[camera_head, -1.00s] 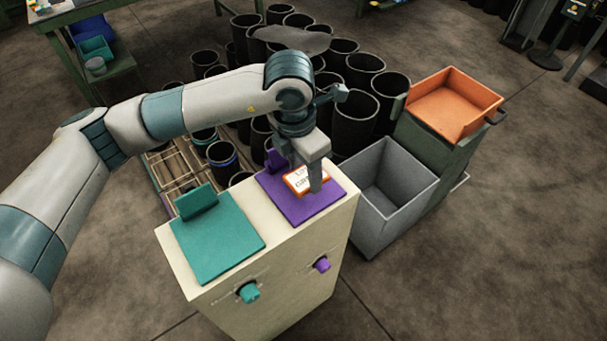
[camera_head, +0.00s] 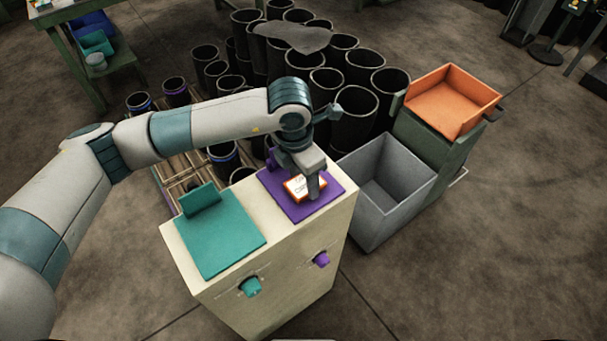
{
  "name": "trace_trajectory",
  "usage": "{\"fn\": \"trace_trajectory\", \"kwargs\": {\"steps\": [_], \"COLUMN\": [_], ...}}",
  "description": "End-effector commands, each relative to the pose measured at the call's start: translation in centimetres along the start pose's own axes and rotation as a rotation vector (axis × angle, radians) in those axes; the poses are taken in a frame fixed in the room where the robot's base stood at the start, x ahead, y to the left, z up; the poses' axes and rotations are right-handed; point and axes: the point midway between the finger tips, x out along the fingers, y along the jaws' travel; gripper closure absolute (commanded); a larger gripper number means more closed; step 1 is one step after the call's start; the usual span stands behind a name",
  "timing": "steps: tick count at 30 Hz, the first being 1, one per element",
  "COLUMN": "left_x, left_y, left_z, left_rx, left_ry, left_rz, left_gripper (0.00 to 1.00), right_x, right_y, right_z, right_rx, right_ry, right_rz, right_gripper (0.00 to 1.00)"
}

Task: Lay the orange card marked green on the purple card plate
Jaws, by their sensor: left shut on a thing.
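The orange-bordered white card (camera_head: 297,188) is at my left gripper (camera_head: 313,192), which is shut on it. Print on the card is too small to read for certain. The card is over the purple card plate (camera_head: 298,212), low and close to its surface; I cannot tell whether it touches. The purple plate lies on top of the cream cabinet, with a raised purple back piece partly hidden behind my wrist. My right gripper is not in view.
A teal plate (camera_head: 225,240) with an upright back lies left of the purple one on the cream cabinet (camera_head: 275,284). A grey bin (camera_head: 401,207) and an orange tray (camera_head: 440,101) stand to the right. Several black sleeves (camera_head: 357,104) stand behind.

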Motion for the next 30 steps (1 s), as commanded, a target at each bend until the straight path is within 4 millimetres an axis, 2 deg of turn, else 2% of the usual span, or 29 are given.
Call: {"fn": "trace_trajectory", "kwargs": {"steps": [10,11,12,13,27,30], "left_x": [0.4,0.3,0.3,0.3,-0.2,-0.7], "left_y": [0.0,0.0,0.0,0.0,0.0,0.0], "left_z": [0.0,0.0,0.0,0.0,0.0,0.1], "left_rx": [0.0,0.0,0.0,0.0,0.0,0.0], "left_ry": [-0.001,0.0,0.0,0.0,0.0,-0.003], "left_rz": [0.0,0.0,0.0,0.0,0.0,0.0], "left_gripper": [0.74,0.47,0.38,0.33,0.33,0.33], "right_x": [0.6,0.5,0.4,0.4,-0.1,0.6], "right_y": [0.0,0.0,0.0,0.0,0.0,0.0], "right_z": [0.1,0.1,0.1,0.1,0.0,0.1], "right_rx": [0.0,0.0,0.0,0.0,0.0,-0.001], "right_ry": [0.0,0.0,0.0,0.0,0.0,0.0], "right_rz": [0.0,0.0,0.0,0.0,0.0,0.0], "right_gripper": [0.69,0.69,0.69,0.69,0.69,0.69]}}
